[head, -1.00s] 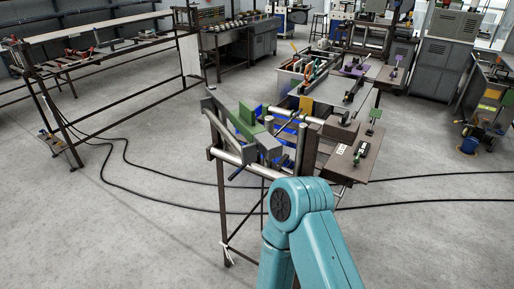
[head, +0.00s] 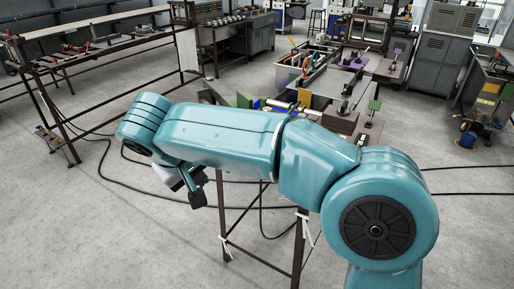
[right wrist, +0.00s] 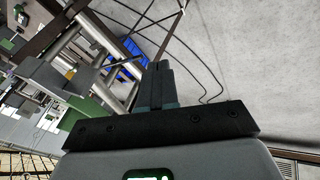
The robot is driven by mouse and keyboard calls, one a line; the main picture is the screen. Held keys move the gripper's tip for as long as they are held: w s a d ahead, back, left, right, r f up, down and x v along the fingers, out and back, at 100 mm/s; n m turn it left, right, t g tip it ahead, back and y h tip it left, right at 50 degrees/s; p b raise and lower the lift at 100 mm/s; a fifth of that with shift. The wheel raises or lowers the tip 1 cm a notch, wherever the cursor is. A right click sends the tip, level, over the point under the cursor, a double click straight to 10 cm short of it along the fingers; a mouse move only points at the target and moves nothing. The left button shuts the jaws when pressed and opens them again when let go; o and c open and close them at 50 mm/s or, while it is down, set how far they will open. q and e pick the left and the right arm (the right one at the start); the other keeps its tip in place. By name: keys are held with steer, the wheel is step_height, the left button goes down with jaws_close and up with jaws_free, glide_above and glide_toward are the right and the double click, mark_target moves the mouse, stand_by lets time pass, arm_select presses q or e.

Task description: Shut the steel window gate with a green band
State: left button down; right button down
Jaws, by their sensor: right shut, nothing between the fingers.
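The steel window gate with its green band (head: 243,100) shows in the head view just above my right arm, which hides most of it and its stand. In the right wrist view, a green piece (right wrist: 88,112) lies left of my fingers among steel rods; I cannot tell how far open the gate is. My right gripper (head: 196,196) hangs left of the stand in the head view, pointing down and right. In the right wrist view its fingers (right wrist: 160,68) are together with nothing between them, apart from the green piece. My left gripper is not in view.
Blue parts (right wrist: 132,55) and steel rods lie near the fingers in the right wrist view. A brown block (head: 340,121) and small plates stand behind my arm. Black cables cross the floor. A long rack (head: 100,50) stands at the left, with open floor before it.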

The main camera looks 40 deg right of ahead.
steer(key=s+d+r+m+h, duration=0.1)
steer(key=s+d+r+m, duration=0.1)
steer(key=r, duration=0.4)
steer(key=s+d+r+m+h, duration=0.1)
steer(key=s+d+r, duration=0.15)
steer(key=r, duration=0.25)
steer(key=w+d+f, duration=0.2)
steer(key=d+f, duration=0.5)
steer(key=d, duration=0.1)
steer(key=shift+w+d+f, duration=0.3)
steer(key=shift+d+f, duration=0.05)
steer(key=shift+f, duration=0.05)
